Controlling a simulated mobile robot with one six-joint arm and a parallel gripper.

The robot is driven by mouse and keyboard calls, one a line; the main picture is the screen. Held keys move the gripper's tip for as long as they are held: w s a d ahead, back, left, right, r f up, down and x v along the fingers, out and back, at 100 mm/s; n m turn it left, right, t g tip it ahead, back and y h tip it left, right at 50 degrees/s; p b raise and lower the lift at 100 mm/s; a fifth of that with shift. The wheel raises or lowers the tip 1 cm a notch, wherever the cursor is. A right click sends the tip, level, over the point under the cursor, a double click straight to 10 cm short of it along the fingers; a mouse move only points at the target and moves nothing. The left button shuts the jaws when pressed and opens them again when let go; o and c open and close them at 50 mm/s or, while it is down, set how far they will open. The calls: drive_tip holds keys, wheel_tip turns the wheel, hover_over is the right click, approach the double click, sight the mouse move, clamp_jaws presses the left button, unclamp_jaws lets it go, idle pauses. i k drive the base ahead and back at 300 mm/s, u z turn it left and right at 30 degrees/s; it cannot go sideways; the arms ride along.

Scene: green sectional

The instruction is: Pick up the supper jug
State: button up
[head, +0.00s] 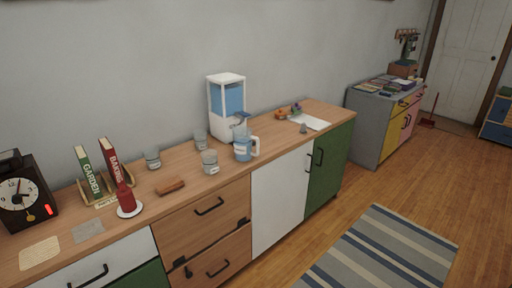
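A small blue jug (243,151) with a pale label and a white handle on its right side stands upright on the wooden counter (218,180). It is in front of a white dispenser with a blue tank. The label is too small to read, so I cannot tell if it names supper. My gripper is not in view.
The white dispenser (227,105) stands close behind the jug. Several glass jars, one (210,162) just left of the jug, stand nearby. Floor (291,255) before the cabinets is clear around a striped rug (385,255).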

sight(242, 137)
drive_tip(key=z, duration=1.3)
drive_tip(key=i, duration=0.6)
drive_tip(key=z, duration=1.05)
drive_tip(key=k, duration=0.15)
drive_tip(key=u, duration=4)
